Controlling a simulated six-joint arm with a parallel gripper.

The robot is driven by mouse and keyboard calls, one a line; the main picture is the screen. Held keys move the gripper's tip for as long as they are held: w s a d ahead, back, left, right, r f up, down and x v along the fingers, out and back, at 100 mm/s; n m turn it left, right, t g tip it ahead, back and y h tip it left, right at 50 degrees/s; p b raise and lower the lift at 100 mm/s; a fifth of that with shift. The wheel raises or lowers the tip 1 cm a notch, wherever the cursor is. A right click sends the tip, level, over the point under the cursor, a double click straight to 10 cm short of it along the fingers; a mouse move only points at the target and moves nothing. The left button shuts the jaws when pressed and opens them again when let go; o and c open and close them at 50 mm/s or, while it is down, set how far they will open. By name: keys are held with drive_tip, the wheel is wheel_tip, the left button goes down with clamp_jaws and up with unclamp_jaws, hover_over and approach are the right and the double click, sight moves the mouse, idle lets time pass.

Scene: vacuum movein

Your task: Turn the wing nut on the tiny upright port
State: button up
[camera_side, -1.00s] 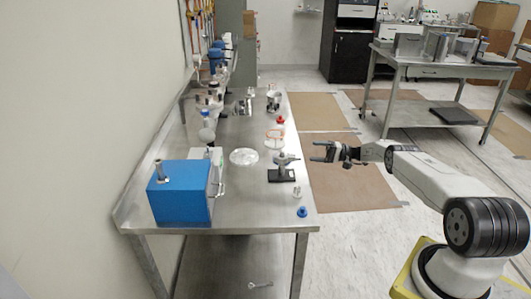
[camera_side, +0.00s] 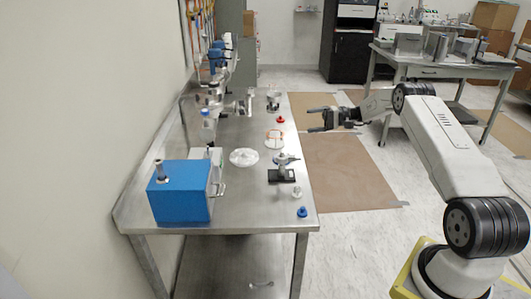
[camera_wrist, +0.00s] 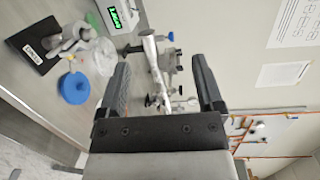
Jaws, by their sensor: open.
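My gripper (camera_side: 312,120) is open and empty in the side view, over the floor just right of the steel bench (camera_side: 245,205). In the wrist view, its two dark fingers (camera_wrist: 161,66) stand wide apart with no object gripped. A row of metal vacuum fittings with small blue and black knobs (camera_wrist: 158,70) shows between and beyond the fingers. The same line of fittings runs along the wall in the side view (camera_side: 213,95). The tiny upright port and its wing nut are too small to tell apart among these parts.
A blue box (camera_side: 180,192) stands at the bench's near left. A metal piece on a black base (camera_side: 282,176), a clear dish (camera_side: 243,157), a red cap (camera_side: 280,120) and a blue cap (camera_side: 302,211) sit on the bench.

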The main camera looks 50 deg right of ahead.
drive_tip(key=w+a+f+g+h, duration=0.2)
drive_tip(key=a+g, duration=0.2)
drive_tip(key=g, duration=0.1)
drive_tip(key=g+h, duration=0.5)
drive_tip(key=h, duration=0.6)
hover_over(292, 154)
drive_tip(key=d, duration=0.1)
drive_tip(key=f, duration=0.1)
drive_tip(key=shift+w+d+f, duration=0.25)
drive_tip(key=shift+w+f, duration=0.2)
drive_tip(key=shift+f, duration=0.1)
drive_tip(key=shift+f, duration=0.1)
drive_tip(key=shift+a+f, duration=0.1)
drive_tip(key=shift+f, duration=3.65)
clamp_jaws()
